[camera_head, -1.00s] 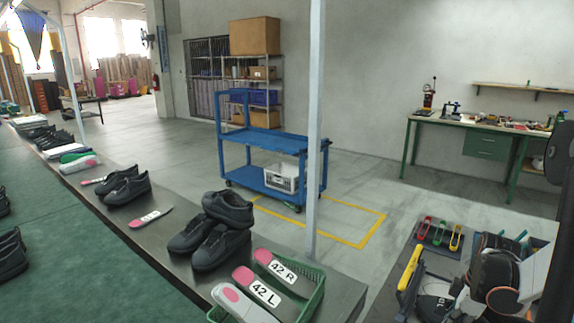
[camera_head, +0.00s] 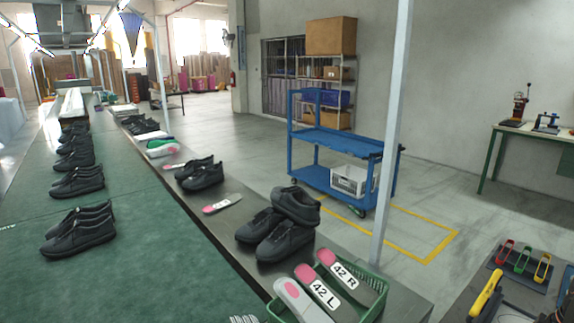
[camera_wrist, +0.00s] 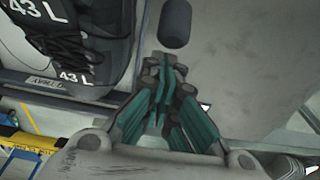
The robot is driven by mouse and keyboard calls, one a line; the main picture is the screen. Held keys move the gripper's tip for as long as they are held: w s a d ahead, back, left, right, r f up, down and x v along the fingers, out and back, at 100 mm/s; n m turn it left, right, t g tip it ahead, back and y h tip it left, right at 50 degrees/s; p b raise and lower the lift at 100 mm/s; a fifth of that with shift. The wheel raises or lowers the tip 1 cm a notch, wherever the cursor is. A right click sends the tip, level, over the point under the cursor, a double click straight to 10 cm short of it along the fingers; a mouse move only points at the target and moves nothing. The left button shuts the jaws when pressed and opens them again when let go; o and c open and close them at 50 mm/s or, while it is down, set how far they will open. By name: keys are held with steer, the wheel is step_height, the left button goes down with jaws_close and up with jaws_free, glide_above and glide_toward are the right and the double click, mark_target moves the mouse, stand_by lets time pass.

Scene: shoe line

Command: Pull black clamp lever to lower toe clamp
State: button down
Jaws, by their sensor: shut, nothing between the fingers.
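My gripper (camera_wrist: 166,66) shows in the wrist view with its teal-padded fingers shut and nothing between them. It is above a grey surface beside dark shoes (camera_wrist: 85,45) labelled 43 L. A black rounded cylinder (camera_wrist: 175,24) lies just beyond the fingertips, apparently apart from them; I cannot tell what it belongs to. In the head view, a small red and black press (camera_head: 519,106) and a dark bench device (camera_head: 546,123) stand on the green-legged workbench (camera_head: 508,128) at far right. Neither clearly shows a clamp lever or toe clamp.
A conveyor table (camera_head: 150,240) with black shoes runs along the left. A green basket (camera_head: 372,305) holds insoles marked 42 L and 42 R. A thin post (camera_head: 391,130) and a blue cart (camera_head: 335,140) stand mid-scene. Grey floor (camera_head: 455,215) lies open before the workbench.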

steer(key=shift+s+d, duration=0.1)
stand_by(0.6)
steer(key=shift+s+d, duration=0.95)
steer(key=shift+s, duration=0.25)
steer(key=shift+s+d, duration=0.95)
steer(key=shift+s, duration=0.25)
steer(key=shift+s+d, duration=0.95)
steer(key=shift+s, duration=0.25)
steer(key=shift+w+a, duration=0.15)
steer(key=shift+w+a, duration=0.35)
steer(key=shift+w, duration=0.1)
step_height(320, 180, up, 9)
steer(key=p, duration=0.6)
steer(key=shift+p, duration=0.3)
